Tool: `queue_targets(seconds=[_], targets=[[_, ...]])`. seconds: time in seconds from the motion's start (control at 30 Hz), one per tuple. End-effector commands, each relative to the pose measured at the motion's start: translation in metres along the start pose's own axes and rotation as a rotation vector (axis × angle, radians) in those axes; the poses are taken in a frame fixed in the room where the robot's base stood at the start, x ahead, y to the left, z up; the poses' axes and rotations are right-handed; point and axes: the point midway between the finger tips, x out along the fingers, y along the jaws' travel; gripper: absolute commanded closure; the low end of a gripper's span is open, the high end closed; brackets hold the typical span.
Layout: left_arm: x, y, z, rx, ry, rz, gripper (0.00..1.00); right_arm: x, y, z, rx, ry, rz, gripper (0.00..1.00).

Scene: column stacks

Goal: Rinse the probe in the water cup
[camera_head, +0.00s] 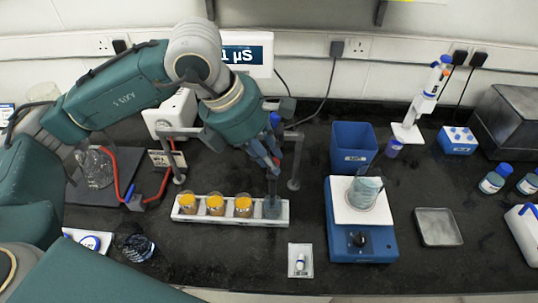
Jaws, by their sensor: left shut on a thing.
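My left gripper (268,162) is above the right end of the white rack (230,220) and is shut on a slim probe (272,186). The probe points down at the clear grey-blue cup (272,208), which looks like the water cup, in the rack's rightmost place. I cannot tell whether the probe's tip is in the water. Three cups of orange liquid (215,204) stand to its left in the same rack. A meter display (243,54) on the wall side, partly hidden by my arm, shows "1 µS". My right gripper is not in view.
A stand with grey posts (293,183) is close around the gripper. A blue stirrer (362,243) with a beaker (364,192) and a blue bin (353,147) stand to the right.

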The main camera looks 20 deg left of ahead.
Motion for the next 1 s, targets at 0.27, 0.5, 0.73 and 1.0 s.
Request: queue_targets(seconds=[0.27,0.5,0.73,1.0], targets=[[-0.043,0.001,0.020,0.000,-0.007,0.004,1.00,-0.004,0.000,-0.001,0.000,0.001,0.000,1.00],[-0.059,0.000,0.026,0.000,-0.007,0.002,1.00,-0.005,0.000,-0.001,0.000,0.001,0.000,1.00],[-0.060,0.001,0.027,-0.001,-0.013,0.005,0.73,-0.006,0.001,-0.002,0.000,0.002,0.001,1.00],[-0.059,0.001,0.025,-0.001,-0.006,0.003,0.60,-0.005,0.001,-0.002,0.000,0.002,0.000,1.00]])
